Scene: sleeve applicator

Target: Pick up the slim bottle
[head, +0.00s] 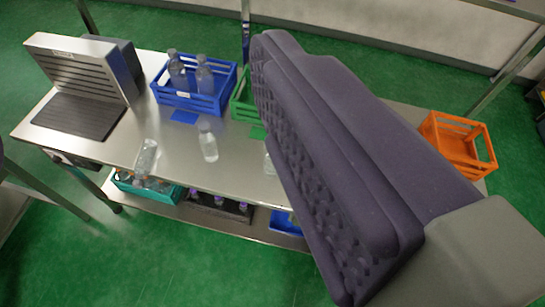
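Several clear bottles are in view, and I cannot tell for sure which one is the slim bottle. One clear bottle (208,143) stands on the bare steel table, left of my gripper. Another clear bottle (147,157) is farther left, near the table's front edge. A third bottle (268,163) is mostly hidden behind my gripper. More bottles (204,77) stand in the blue crate. My gripper (297,50) is large and close, purple-grey with a bumpy pad facing left. It covers the middle right of the view. No bottle shows in it; its opening cannot be made out.
The steel table (105,143) holds a slatted metal machine (80,75) at left, a blue crate (190,103), a partly hidden green crate (240,103) and an orange crate (458,143) at right. A lower shelf (255,233) carries a teal crate (150,190). Green floor surrounds it.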

